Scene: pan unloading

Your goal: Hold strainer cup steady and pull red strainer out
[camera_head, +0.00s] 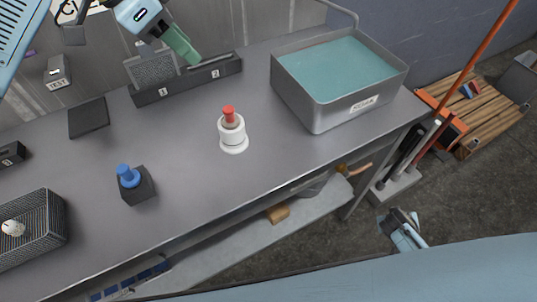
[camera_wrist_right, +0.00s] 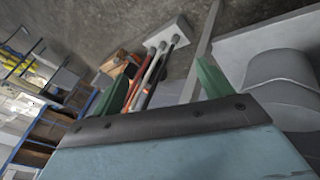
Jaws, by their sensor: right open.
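A white cup (camera_head: 232,132) stands upright on a white round base on the grey table. I take it for the strainer cup. A red-topped piece (camera_head: 229,113) sits in its top, probably the red strainer; its lower part is hidden inside. My left gripper (camera_head: 184,50), with green fingers, is above the back of the table, left of and behind the cup, and apart from it. Its finger gap is not clear. My right gripper (camera_head: 402,232) is low beyond the table's front edge, far from the cup. In the right wrist view its green fingers (camera_wrist_right: 161,88) are apart and empty.
A black rack (camera_head: 200,80) marked 1 and 2 lies near the left gripper. A grey tub (camera_head: 318,113) with blue-green contents stands at the right. A blue-topped piece (camera_head: 128,176) in a dark block and a mesh basket (camera_head: 55,215) are left. Table around the cup is clear.

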